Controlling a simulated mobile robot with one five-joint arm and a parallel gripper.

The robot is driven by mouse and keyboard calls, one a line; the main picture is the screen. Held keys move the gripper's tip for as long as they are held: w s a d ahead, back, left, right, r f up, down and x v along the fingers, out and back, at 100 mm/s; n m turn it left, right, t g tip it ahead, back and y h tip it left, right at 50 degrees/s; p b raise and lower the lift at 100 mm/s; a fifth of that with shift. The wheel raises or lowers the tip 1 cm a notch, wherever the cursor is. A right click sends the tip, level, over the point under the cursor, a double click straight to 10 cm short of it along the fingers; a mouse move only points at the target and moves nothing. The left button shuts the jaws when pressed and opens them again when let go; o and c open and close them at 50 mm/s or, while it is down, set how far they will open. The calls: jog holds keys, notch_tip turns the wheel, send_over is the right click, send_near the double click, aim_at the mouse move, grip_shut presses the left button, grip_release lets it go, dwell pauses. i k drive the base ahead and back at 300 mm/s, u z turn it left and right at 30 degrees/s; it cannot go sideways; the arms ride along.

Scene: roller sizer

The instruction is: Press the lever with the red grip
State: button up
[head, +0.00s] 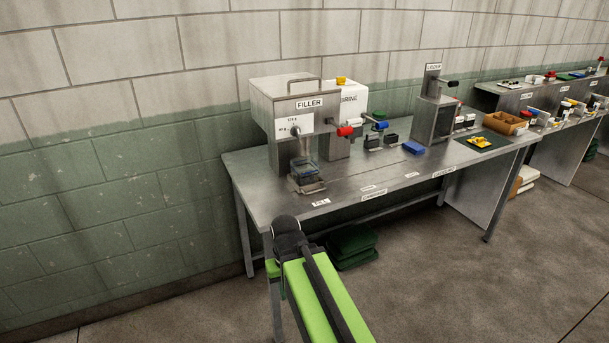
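The lever with the red grip (345,131) sticks out at the right side of the steel machine labelled FILLER (285,98). Its grip points toward the right, in front of the white BRINE unit (350,100). A lever with a blue grip (380,126) is just to its right, and a black-gripped lever (452,84) is on the LODER-like labelled machine farther right. My green and black arm is low in the picture, in front of the table and well apart from the red grip. No gripper fingers can be made out.
The steel table (255,186) carries a small blue-grey container (304,170) under the filler, a blue block (413,148) and a brown divided box (503,122). Dark green folded stacks (352,245) lie below. Floor in front is clear. The block wall (130,165) stands close behind.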

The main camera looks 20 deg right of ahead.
aim_at(348, 131)
jog(key=u, duration=1.5)
jog(key=i, duration=0.6)
jog(key=z, duration=1.15)
